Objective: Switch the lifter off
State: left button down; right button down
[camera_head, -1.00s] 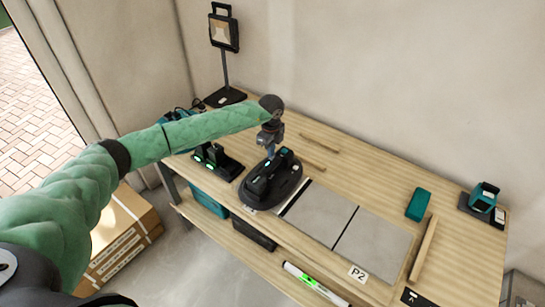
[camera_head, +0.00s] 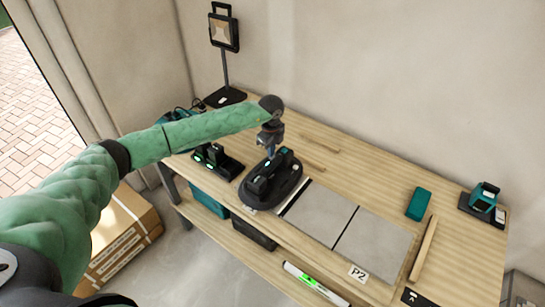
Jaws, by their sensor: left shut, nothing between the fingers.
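The lifter (camera_head: 262,192) is a dark oval device with a raised handle on top. It sits on the wooden workbench at the left end of the grey tiles. My left gripper (camera_head: 271,155) is shut and empty, pointing down at the far end of the lifter's handle. Whether its fingertips touch the lifter I cannot tell. The switch itself is too small to make out. My right gripper is not in view.
Two grey tiles (camera_head: 375,243) lie right of the lifter, with a P2 label (camera_head: 357,273) at their front. A charger with green lights (camera_head: 217,160) stands left of it. A work lamp (camera_head: 225,95) stands behind. A teal box (camera_head: 418,204) lies at the right.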

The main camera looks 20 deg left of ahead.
pick_arm(q)
jog(key=shift+f+b, duration=0.45)
jog(key=shift+f, duration=0.3)
jog(key=shift+r, duration=0.1)
dwell(0.5)
jog(key=shift+r+p, duration=1.25)
jog(key=shift+r, duration=2.2)
